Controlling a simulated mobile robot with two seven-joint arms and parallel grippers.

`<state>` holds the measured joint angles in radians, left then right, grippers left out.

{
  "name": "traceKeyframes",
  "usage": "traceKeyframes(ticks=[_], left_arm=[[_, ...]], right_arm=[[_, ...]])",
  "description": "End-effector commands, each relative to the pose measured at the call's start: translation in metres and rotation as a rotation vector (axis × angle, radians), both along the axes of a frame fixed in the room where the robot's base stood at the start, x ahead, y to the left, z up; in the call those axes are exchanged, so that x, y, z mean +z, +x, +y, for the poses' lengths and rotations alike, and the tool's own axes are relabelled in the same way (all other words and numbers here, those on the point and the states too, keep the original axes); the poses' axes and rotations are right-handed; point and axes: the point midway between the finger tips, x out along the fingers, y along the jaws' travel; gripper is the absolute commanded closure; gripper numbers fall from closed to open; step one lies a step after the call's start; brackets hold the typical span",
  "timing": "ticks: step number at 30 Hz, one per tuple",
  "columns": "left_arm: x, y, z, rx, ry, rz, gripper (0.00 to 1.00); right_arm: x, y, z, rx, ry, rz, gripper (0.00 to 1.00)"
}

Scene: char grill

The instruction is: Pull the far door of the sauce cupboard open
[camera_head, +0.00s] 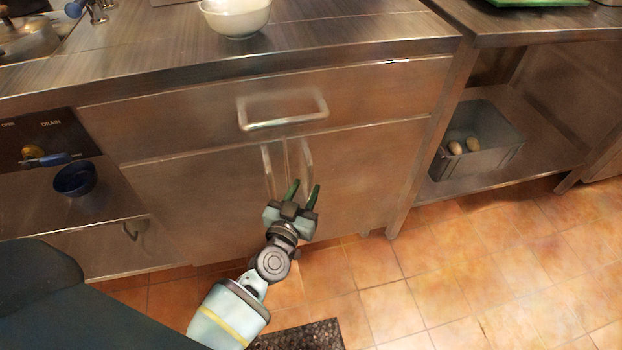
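The steel cupboard under the counter has a left door (200,205) and a right door (365,165), both shut. Their upright bar handles stand side by side at the middle: the left handle (267,170) and the right handle (307,157). My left gripper (304,187) is in front of the doors, its two green fingers apart and pointing up at the lower end of the right handle. I cannot tell whether that handle end lies between the fingers or behind them. Nothing is seen held. My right gripper is not in view.
A drawer with a wide handle (283,122) is above the doors. A white bowl (236,18) stands on the counter. A grey crate (478,141) sits on the right shelf, a blue bowl (75,179) at left. A dark mat (300,338) lies on the otherwise clear tiled floor.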

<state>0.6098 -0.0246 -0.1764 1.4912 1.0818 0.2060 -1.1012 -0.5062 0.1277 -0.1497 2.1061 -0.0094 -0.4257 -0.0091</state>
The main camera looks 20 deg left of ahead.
Motion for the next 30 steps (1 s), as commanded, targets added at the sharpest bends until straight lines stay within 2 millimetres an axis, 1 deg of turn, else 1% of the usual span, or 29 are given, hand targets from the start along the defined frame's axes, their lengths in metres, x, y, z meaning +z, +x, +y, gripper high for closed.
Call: traceKeyframes(ticks=[1,3,9,13,20,21,28,29,30], left_arm=[[-0.002,0.008,0.0,0.0,0.0,0.0,0.65],[-0.002,0.018,0.0,0.0,-0.001,0.001,0.65],[-0.002,0.038,0.0,0.0,-0.001,0.002,0.65],[-0.001,0.043,0.0,0.0,0.0,0.002,0.65],[-0.001,0.043,0.0,-0.001,0.0,0.002,0.65],[-0.001,0.043,0.0,0.0,0.0,0.002,0.67],[-0.001,0.043,0.0,0.0,0.0,0.002,0.97],[-0.001,0.043,0.0,0.0,0.0,0.001,1.0],[-0.001,0.043,0.0,0.0,-0.001,0.001,1.0]], right_arm=[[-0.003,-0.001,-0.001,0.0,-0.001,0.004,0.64],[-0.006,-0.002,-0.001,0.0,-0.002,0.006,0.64],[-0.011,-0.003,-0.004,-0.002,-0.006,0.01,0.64],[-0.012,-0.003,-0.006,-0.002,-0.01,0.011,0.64],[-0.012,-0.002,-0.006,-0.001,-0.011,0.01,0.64],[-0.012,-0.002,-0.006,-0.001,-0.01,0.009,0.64],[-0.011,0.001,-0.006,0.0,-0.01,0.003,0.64],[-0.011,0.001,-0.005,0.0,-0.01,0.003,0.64],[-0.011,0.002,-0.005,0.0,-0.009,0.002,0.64]])
